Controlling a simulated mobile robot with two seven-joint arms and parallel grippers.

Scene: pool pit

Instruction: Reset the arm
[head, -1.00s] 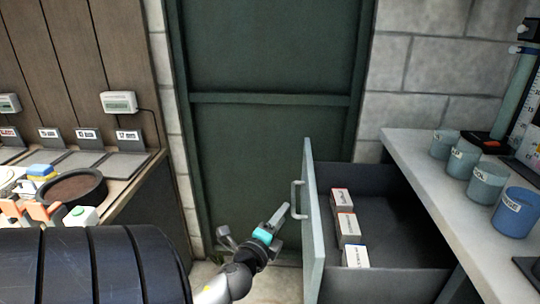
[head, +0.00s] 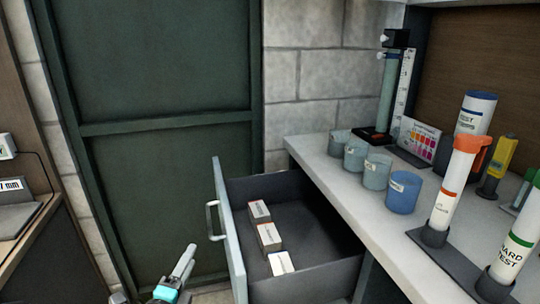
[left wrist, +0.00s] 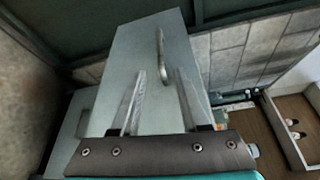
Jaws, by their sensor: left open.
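My left gripper (head: 180,270) is low in the head view, left of the open drawer's front. In the left wrist view its two fingers (left wrist: 160,90) are spread with nothing between them. The pale drawer front (head: 229,235) has a metal handle (head: 211,220). The handle (left wrist: 161,56) also shows beyond the fingertips in the left wrist view, and the gripper is apart from it. Most of my left arm is out of the head view. My right gripper is not in view.
The open drawer (head: 320,270) holds three small boxes (head: 268,236). The counter (head: 350,185) on the right bears several cups (head: 376,172), a blue cup (head: 403,192) and labelled tubes (head: 457,180). A dark green door (head: 165,70) stands behind. Another counter (head: 25,225) is at left.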

